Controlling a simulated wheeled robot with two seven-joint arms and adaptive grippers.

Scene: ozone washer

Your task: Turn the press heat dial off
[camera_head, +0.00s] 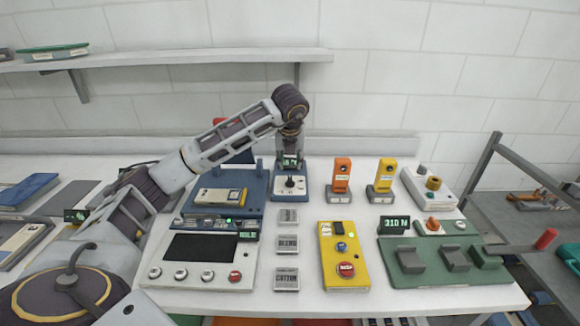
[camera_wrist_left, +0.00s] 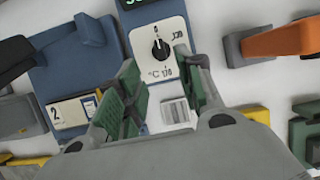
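The heat dial (camera_head: 290,183) is a small black knob on a white panel of a blue press unit (camera_head: 299,197) at the back middle of the table. In the left wrist view the dial (camera_wrist_left: 160,47) has a white pointer line directed up, and the panel is marked 120, 170 and °C. My left gripper (camera_wrist_left: 158,68) is open, its green-padded fingers pointing toward the panel with the dial just beyond and between them. It holds nothing. In the head view the end of my left arm hangs above the unit. My right gripper is not in view.
A small lit display (camera_head: 291,161) stands behind the dial. Orange (camera_head: 342,174) and yellow (camera_head: 383,178) upright devices stand to its right. A blue machine (camera_head: 208,192) is to its left. Labelled grey blocks (camera_head: 287,244) lie in front, with a yellow control box (camera_head: 342,270) to their right.

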